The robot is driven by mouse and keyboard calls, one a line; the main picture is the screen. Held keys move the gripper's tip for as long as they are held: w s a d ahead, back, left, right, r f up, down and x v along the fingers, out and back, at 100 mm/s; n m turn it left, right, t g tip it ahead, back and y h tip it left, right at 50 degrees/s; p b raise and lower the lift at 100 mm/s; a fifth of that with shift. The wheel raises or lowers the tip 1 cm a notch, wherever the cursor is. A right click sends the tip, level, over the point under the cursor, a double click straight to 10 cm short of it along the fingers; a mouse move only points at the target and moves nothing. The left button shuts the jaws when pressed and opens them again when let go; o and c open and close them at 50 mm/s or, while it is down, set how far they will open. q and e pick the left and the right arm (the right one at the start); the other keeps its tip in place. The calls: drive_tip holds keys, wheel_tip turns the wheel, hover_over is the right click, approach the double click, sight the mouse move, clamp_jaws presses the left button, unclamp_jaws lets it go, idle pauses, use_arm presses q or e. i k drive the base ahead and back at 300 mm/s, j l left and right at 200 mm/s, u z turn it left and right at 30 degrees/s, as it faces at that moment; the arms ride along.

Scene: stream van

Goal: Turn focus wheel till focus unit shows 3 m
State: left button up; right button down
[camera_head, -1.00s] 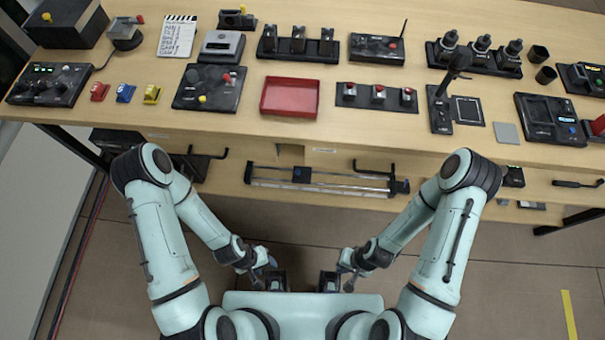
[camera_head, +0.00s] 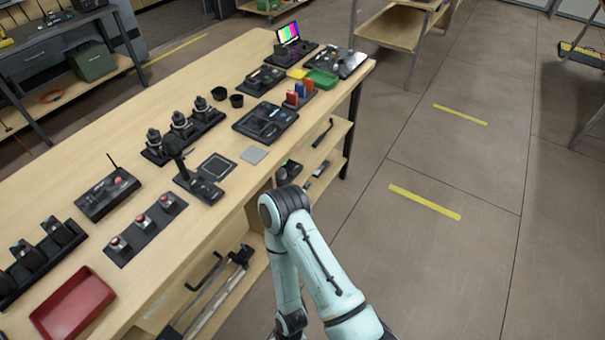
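I cannot tell for sure which device is the focus unit, and no focus wheel or 3 m reading can be made out. A black device with a dark panel and a small lit display (camera_head: 265,122) lies on the right part of the bench. Another low black device (camera_head: 263,80) lies behind it, its details too small to read. My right arm comes up from the bottom, in front of the bench edge, and its gripper is cut off below the frame. My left arm and gripper are out of view.
The wooden bench (camera_head: 165,88) carries a camera row (camera_head: 184,135), a red tray (camera_head: 73,305), a red-button strip (camera_head: 146,228), a colour-bar screen (camera_head: 288,33) and a green tray (camera_head: 321,79). A lower shelf holds rails and tools.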

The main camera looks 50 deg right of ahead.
sight(281, 174)
drive_tip(key=z, duration=1.65)
drive_tip(key=k+l+u, duration=0.1)
drive_tip(key=l+u, duration=0.15)
drive_tip(key=l, duration=0.55)
drive_tip(key=i+l+u, duration=0.15)
drive_tip(key=i+l, duration=0.25)
drive_tip(key=i+l+u, duration=0.1)
drive_tip(key=i+l, duration=0.4)
drive_tip(key=i+l+u, duration=0.15)
drive_tip(key=i+l, duration=0.3)
drive_tip(key=i+l+u, duration=0.15)
drive_tip(key=i+l, duration=0.25)
drive_tip(key=l, duration=0.25)
drive_tip(key=z, duration=0.1)
